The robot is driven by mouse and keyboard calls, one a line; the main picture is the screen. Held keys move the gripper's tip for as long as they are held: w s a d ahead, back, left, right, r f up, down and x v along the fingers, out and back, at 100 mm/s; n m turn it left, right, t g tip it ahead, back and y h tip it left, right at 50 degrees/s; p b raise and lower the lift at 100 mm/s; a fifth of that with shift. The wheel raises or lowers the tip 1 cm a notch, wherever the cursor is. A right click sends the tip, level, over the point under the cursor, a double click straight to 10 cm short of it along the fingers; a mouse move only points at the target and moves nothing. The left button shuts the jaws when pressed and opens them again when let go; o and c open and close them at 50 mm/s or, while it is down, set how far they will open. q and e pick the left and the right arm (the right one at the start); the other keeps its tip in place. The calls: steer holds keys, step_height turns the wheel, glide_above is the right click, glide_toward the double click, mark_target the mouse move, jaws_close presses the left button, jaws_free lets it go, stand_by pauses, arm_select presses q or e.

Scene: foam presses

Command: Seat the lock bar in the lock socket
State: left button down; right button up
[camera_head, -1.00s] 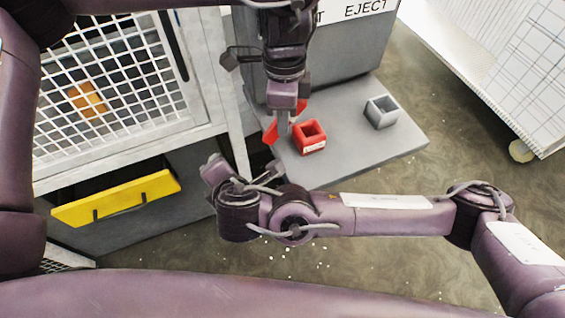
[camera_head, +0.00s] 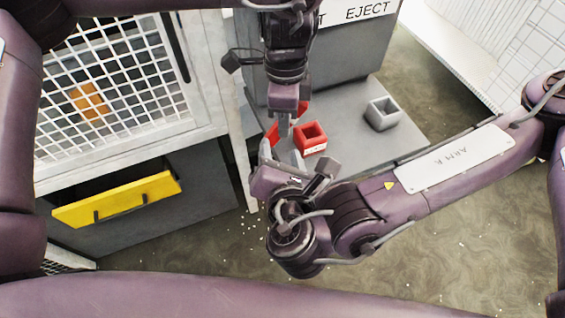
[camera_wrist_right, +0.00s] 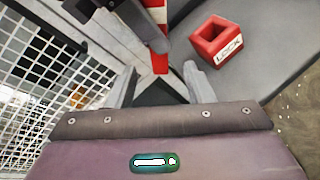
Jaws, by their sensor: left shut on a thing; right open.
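The lock bar (camera_head: 272,133), red and white striped in the right wrist view (camera_wrist_right: 159,58), is in my left gripper (camera_head: 284,130). That gripper is shut on its middle, and red ends show on both sides. The lock socket (camera_head: 310,138) is a red, square, hollow block just right of the bar. Its white "LOCK" label shows in the right wrist view (camera_wrist_right: 229,50). The bar is beside the socket, apart from it in the right wrist view. My right gripper (camera_head: 291,163) is open and empty, below the bar, with its fingers pointing towards it.
A grey square socket (camera_head: 382,114) stands to the right on the grey platform (camera_head: 358,145). Behind is a grey press with an "EJECT" label (camera_head: 367,11).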

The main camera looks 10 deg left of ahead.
mark_target(277, 135)
steer(key=x, duration=0.8)
steer(key=shift+w, duration=0.1)
jaws_close()
arm_select(q)
steer(key=c, duration=1.2)
jaws_free()
steer(key=shift+o, duration=0.2)
arm_select(e)
steer(key=shift+r, duration=0.1)
